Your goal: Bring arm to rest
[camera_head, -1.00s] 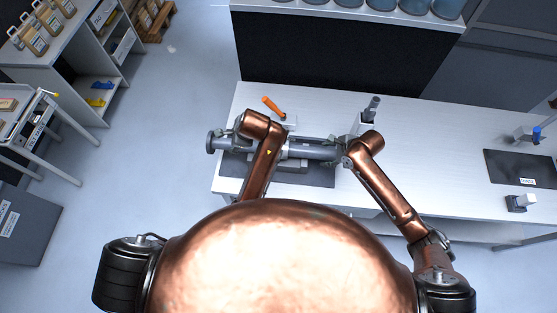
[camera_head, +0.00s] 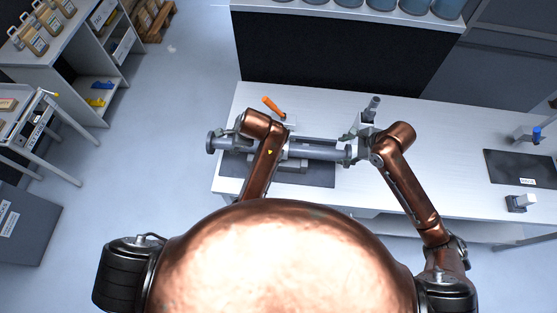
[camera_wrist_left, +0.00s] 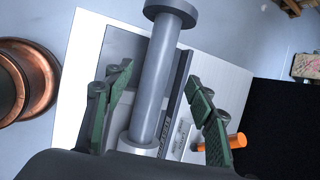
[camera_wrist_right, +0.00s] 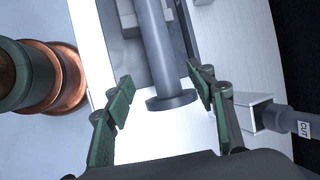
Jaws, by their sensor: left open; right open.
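A grey flanged tube (camera_head: 322,152) lies across the dark mat (camera_head: 318,178) on the white bench. My left gripper (camera_wrist_left: 158,82) is open, with its green fingers on either side of the tube near its left end; whether they touch it is unclear. In the head view, my left arm partly hides that end. My right gripper (camera_wrist_right: 160,80) is open and empty, near the tube's right end flange (camera_wrist_right: 172,100). Its fingers stand on both sides of the tube in its wrist view, apparently clear of it.
An orange handle (camera_head: 271,104) stands behind the tube. A dark handle labelled CUT (camera_wrist_right: 300,122) on a white block stands close to my right gripper. A dark panel (camera_head: 340,55) rises behind the bench.

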